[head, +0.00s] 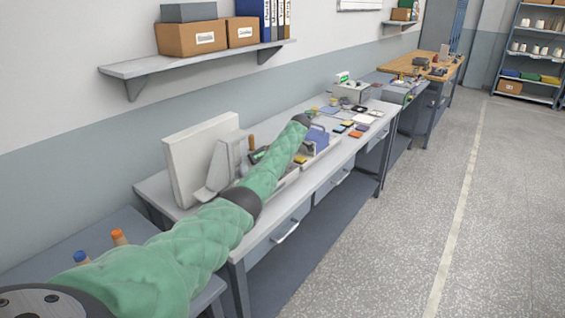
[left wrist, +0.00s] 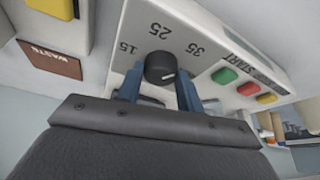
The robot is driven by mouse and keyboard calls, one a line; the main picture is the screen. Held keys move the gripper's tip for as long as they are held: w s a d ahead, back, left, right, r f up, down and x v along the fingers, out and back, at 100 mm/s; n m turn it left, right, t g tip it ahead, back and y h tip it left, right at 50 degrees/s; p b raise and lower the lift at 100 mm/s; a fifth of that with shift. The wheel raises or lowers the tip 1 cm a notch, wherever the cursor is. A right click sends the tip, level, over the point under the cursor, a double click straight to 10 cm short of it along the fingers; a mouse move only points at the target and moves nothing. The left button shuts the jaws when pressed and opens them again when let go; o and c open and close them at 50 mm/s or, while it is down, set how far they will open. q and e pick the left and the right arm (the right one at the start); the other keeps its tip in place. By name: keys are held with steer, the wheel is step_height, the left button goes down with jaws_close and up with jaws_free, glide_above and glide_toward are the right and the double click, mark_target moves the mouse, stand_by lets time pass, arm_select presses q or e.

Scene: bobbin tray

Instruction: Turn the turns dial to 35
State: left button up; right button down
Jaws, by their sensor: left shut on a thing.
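The turns dial (left wrist: 160,68) is a round black knob on a pale grey panel (left wrist: 222,42) in the left wrist view. The numbers 15, 25 and 35 are printed in an arc around it. A small pale mark shows low on the knob's right side; I cannot tell which number it points to. My left gripper (left wrist: 159,88) has its blue fingers on either side of the knob and is shut on it. In the head view my green left arm reaches over the bench, and its gripper and the dial cannot be made out. My right gripper is in neither view.
Beside the dial are a green button (left wrist: 225,75), a red button (left wrist: 248,88) and a yellow button (left wrist: 267,98) near a START label. A brown WASTE label (left wrist: 50,62) lies to the left. The grey bench (head: 345,140) holds several small coloured pieces.

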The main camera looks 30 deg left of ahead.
arm_select(q)
steer(key=o, duration=0.8)
steer(key=shift+c, duration=0.2)
steer(key=shift+o, duration=1.1)
steer(key=shift+w+d+r+b, duration=0.1)
steer(key=shift+d+r+b, duration=0.1)
steer(key=shift+r+b, duration=0.15)
steer(key=b+v, duration=0.2)
steer(key=v, duration=0.5)
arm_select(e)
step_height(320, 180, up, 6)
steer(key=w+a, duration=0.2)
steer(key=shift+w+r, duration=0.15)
arm_select(q)
steer(key=shift+a+m, duration=0.1)
steer(key=shift+m, duration=0.2)
